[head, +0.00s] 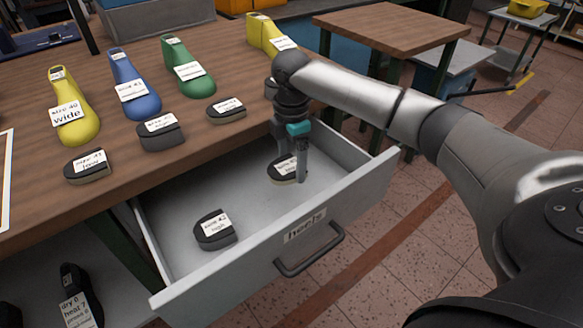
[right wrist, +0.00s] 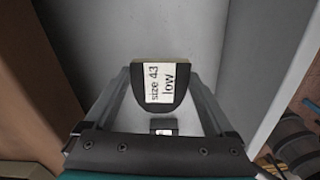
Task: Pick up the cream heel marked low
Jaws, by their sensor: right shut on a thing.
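The heel marked "size 43 low" (head: 281,175) is inside the open drawer, toward its back right. It has a dark top with a white label and a thin cream edge; it also shows in the right wrist view (right wrist: 164,90), where the label reads clearly. My right gripper (head: 291,166) points down into the drawer and is shut on this heel, with one finger on each side of it. The fingers hide part of the heel in the head view. I cannot tell whether it still touches the drawer floor. My left gripper is not in view.
The grey drawer labelled "heels" (head: 330,229) also holds a dark heel marked "high" (head: 215,231) at front left. On the wooden table (head: 25,200) stand yellow (head: 75,125), blue (head: 138,97) and green (head: 190,75) lasts, with several dark heels before them.

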